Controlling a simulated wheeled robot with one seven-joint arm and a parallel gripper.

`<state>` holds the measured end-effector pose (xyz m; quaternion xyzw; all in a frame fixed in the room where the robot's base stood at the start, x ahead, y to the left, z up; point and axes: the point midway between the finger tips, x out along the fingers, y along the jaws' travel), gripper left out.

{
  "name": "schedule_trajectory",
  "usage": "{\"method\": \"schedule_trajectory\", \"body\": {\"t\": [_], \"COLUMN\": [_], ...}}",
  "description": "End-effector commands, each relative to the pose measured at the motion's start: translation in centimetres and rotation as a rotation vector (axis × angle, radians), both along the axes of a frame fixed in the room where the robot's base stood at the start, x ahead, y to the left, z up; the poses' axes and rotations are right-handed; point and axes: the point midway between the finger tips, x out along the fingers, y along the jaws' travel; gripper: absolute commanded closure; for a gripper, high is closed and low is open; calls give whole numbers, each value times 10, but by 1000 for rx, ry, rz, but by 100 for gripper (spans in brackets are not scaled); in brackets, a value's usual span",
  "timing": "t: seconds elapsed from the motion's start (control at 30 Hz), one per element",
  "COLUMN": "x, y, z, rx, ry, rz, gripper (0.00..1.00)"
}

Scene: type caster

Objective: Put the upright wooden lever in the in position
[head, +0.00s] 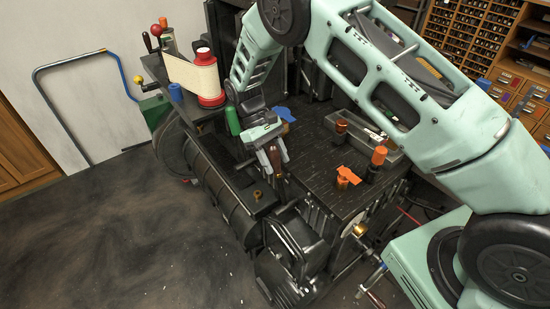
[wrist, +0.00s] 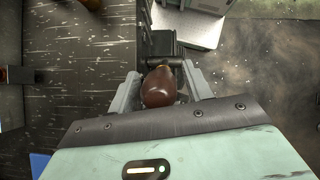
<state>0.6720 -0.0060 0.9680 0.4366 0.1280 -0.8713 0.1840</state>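The wooden lever (head: 276,160) has a dark brown, rounded handle and stands near the front left of the black machine top. My gripper (head: 276,155) reaches down over it, with one finger on each side of the handle. In the wrist view, the brown knob (wrist: 158,88) lies between the two fingers of my gripper (wrist: 163,78). A gap shows between the knob and the right finger, and the left finger is very close to the knob. The gripper looks open around the handle. The lower part of the lever is hidden.
The black machine top (head: 312,160) carries an orange-topped handle (head: 379,157), a flat orange piece (head: 349,174) and a brown knob (head: 341,126). A green handle (head: 233,121) stands close left of my gripper. A paper roll (head: 192,76) is at the upper left. The floor (head: 130,235) is clear.

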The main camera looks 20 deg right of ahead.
Motion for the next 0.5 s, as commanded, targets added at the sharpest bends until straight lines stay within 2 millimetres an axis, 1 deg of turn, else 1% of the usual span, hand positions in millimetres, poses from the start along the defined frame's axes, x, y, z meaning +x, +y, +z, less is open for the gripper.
{"method": "schedule_trajectory", "body": {"t": [0.13, 0.27, 0.37, 0.5], "x": [2, 11, 22, 41], "y": [1, 4, 9, 15], "z": [2, 13, 28, 54], "rx": [0, 1, 2, 1], "ry": [0, -2, -4, -5], "rz": [0, 0, 0, 0], "gripper": [50, 50, 50, 50]}}
